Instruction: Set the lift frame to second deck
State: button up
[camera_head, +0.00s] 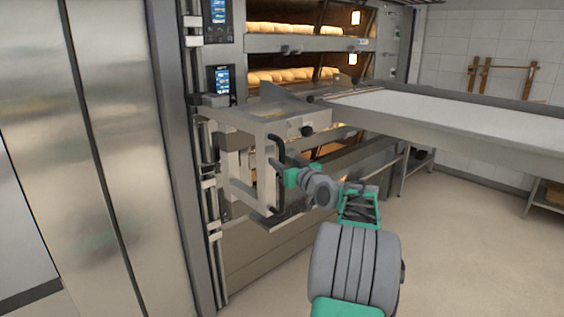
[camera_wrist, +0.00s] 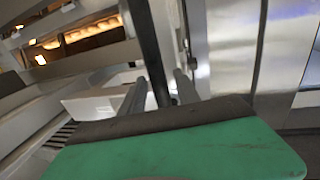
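The lift frame (camera_head: 240,120) is a pale grey metal frame on upright rails at the oven's left front. A black bar handle (camera_head: 275,178) is on its near side and shows as a dark upright bar in the wrist view (camera_wrist: 146,40). My gripper (camera_head: 284,172) is at this handle. In the wrist view my two grey fingers (camera_wrist: 158,88) stand on either side of the bar, with small gaps visible. The deck oven has a lit top deck (camera_head: 300,29) and a lit second deck (camera_head: 290,75), both with loaves. The frame's top stands just below the second deck's opening.
A long loading table with a white surface (camera_head: 450,112) reaches from the oven front to the right. Lower decks (camera_head: 330,150) are partly hidden behind the frame. Steel panels (camera_head: 90,130) close off the left. The floor (camera_head: 460,260) at the right is clear.

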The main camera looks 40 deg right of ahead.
grip_shut()
dwell(1.2)
